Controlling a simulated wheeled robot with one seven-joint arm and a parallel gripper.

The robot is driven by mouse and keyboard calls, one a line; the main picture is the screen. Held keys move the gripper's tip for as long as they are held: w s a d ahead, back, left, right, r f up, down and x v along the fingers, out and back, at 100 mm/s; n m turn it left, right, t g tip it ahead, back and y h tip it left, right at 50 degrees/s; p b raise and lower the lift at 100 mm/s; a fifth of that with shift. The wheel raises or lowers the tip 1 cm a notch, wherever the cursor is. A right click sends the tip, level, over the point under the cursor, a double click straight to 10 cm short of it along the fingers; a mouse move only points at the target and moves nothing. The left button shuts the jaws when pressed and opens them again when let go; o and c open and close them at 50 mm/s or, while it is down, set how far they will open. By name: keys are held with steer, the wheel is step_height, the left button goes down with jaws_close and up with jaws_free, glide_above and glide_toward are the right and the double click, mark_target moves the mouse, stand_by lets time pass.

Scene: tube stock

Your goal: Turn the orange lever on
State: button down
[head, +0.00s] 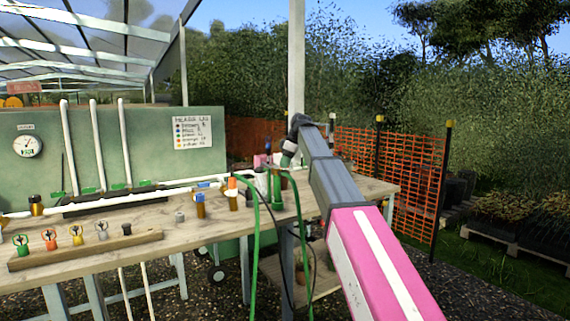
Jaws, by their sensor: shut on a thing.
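A small orange piece (232,183), which may be the orange lever, sits upright at the right end of the white pipe on the bench, above a brown body. I cannot tell its turn angle. My gripper (273,165) is low over the right part of the bench, to the right of that orange piece. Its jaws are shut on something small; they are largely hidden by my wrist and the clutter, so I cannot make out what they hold. A green upright piece (277,190) stands just below it.
The wooden bench (150,220) carries a white pipe (100,203), a blue-topped fitting (200,205) and a strip with several coloured handwheels (76,235). Green hoses (251,250) hang over the front edge. A green panel (120,150) stands behind; orange mesh fencing (405,180) is at right.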

steer(key=shift+w+a+n+g+h, duration=0.1)
steer(key=shift+w+n+g, duration=0.45)
steer(key=shift+n, duration=0.8)
steer(key=shift+w+a+n+g+h, duration=0.1)
steer(key=shift+w+n+g, duration=0.35)
steer(key=shift+n, duration=0.95)
steer(key=shift+w+a+n+g+h, duration=0.1)
steer(key=shift+w+n+g, duration=0.45)
steer(key=shift+n, duration=0.8)
steer(key=shift+s, duration=0.1)
steer(key=c, duration=1)
jaws_free()
steer(key=shift+c, duration=0.2)
